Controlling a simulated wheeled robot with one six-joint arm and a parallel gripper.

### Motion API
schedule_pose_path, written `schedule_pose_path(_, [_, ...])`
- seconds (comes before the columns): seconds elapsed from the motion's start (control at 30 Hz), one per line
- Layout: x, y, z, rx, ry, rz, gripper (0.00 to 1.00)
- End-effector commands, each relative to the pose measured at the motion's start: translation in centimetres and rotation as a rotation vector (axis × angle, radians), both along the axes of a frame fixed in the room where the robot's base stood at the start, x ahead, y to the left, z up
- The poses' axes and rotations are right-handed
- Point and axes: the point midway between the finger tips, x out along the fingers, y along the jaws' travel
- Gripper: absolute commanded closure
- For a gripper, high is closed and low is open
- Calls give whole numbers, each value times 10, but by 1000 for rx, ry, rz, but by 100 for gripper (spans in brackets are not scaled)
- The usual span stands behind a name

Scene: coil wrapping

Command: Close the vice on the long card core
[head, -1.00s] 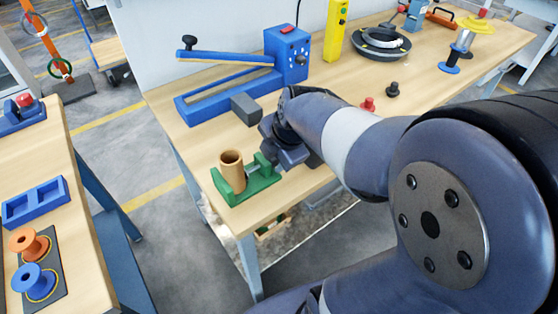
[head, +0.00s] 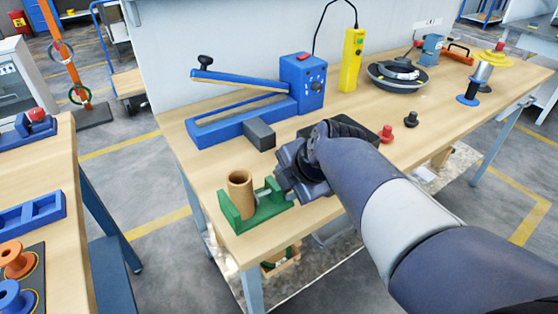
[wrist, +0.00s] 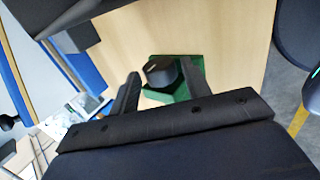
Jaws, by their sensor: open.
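The green vice (head: 263,208) sits at the near left corner of the wooden bench. The brown card core (head: 240,194) stands upright in it, between its jaws as far as I can see. My gripper (head: 279,181) is at the vice's right end, on the screw side. In the wrist view my open fingers (wrist: 160,72) are on either side of a dark round knob (wrist: 158,74), with the green of the vice (wrist: 182,92) behind. I cannot tell whether the fingers touch the knob. The core is not clear in the wrist view.
Behind the vice are a grey block (head: 259,135) and a blue lever sealer (head: 245,110). Red (head: 386,134) and black (head: 411,119) knobs and a black round tray (head: 397,77) stand farther right. A side table (head: 62,240) is at left, across a gap.

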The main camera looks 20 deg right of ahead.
Motion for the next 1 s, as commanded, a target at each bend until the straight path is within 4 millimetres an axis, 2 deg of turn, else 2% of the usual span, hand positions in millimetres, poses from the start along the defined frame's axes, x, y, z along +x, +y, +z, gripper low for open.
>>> schedule_pose_path(0.33, [-1,0,3,0,-1,-1,55])
schedule_pose_path(0.8, [-31,-10,49,0,-2,-2,55])
schedule_pose_path(1.0, [-38,-12,58,-1,0,1,55])
